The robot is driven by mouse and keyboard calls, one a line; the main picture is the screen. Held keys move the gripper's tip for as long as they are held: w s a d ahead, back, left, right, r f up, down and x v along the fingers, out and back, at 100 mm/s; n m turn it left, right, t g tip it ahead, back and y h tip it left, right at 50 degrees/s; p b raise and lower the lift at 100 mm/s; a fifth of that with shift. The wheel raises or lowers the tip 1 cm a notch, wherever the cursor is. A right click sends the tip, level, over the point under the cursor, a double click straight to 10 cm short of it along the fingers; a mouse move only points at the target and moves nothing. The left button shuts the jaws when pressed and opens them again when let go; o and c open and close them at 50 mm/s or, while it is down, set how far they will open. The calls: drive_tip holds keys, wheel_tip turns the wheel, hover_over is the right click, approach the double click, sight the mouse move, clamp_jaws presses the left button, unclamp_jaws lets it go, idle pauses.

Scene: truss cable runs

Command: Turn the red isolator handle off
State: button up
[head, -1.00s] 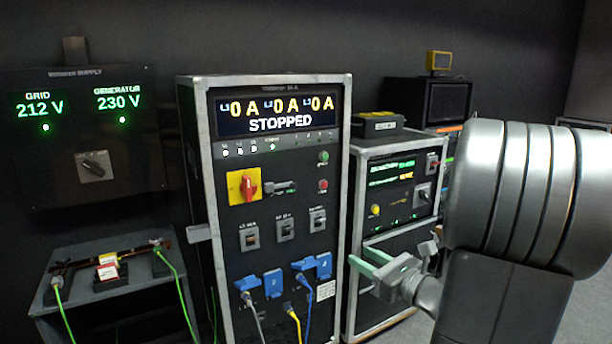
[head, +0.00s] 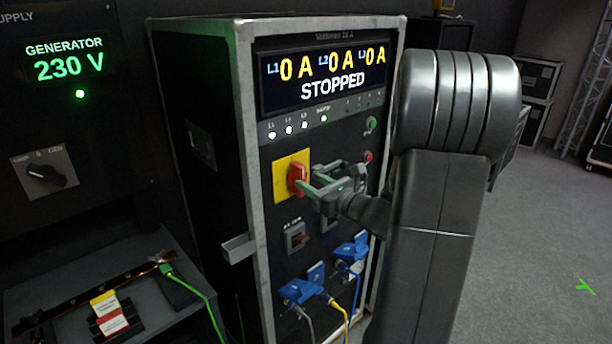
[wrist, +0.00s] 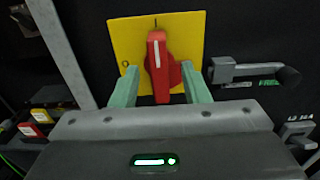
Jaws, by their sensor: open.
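The red isolator handle (head: 297,179) sits on a yellow square plate (head: 283,166) on the front of the rack cabinet. In the wrist view the red handle (wrist: 158,66) stands upright, its white mark pointing up to the tick at the top of the yellow plate (wrist: 185,30). My gripper (head: 318,181) is open in front of the plate. In the wrist view its two green fingers (wrist: 164,88) stand on either side of the handle's lower part, apart from it as far as I can see. The cabinet display (head: 325,75) reads STOPPED and 0 A on each line.
A grey bar latch (wrist: 250,72) sticks out just right of the plate. Blue plugs with cables (head: 310,285) hang below. A side handle (head: 238,247) juts from the cabinet's left. A supply panel (head: 60,130) stands left, over a low table (head: 190,240). Floor is open at right.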

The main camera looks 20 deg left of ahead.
sight(301, 178)
drive_tip(key=shift+x, duration=1.45)
clamp_jaws()
